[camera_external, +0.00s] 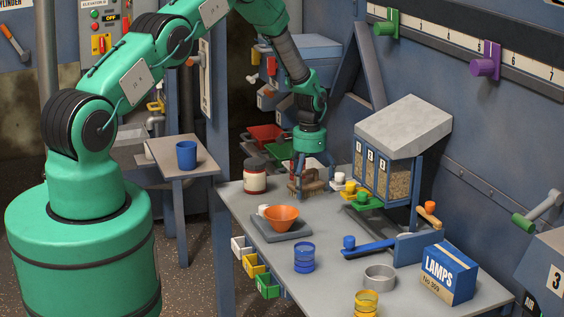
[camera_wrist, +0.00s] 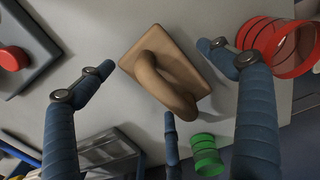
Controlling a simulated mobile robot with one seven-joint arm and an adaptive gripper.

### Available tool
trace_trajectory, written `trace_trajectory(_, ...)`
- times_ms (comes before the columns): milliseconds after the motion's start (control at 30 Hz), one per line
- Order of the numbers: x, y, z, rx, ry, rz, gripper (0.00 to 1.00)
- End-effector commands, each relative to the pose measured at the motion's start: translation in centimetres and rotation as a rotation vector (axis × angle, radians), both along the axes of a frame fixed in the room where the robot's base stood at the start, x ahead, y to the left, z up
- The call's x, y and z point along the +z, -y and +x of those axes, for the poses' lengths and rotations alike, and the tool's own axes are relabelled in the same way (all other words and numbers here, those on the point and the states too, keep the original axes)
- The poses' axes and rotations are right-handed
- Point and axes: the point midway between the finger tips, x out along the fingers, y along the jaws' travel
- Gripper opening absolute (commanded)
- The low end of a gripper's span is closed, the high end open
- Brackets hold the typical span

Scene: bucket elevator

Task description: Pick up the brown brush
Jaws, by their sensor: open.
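The brown brush (camera_wrist: 160,70) lies on the grey table, showing a flat tan block and a thick looped handle in the wrist view. In the external view the brush (camera_external: 313,186) stands partly hidden behind my gripper's fingers. My gripper (camera_external: 308,188) points down over it near the table's back edge. In the wrist view my gripper (camera_wrist: 162,78) is open, its blue fingers spread to the left, right and below the brush. I see no finger closed on it. Whether any finger touches it I cannot tell.
Small white, yellow and green pieces (camera_external: 350,187) and a bin dispenser (camera_external: 385,175) are close on the right. A blue cup (camera_external: 304,258) stands nearer the front.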

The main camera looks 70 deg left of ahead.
Motion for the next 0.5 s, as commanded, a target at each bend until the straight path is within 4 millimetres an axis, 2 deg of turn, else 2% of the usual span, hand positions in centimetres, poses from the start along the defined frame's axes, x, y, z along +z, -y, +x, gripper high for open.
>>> trace_trajectory(33, 0.01, 0.00, 0.00, 0.000, 0.000, 0.000, 0.91)
trace_trajectory(300, 0.00, 0.00, -0.01, 0.000, 0.000, 0.000, 0.39)
trace_trajectory(500, 0.02, -0.01, 0.01, 0.000, 0.000, 0.000, 0.39)
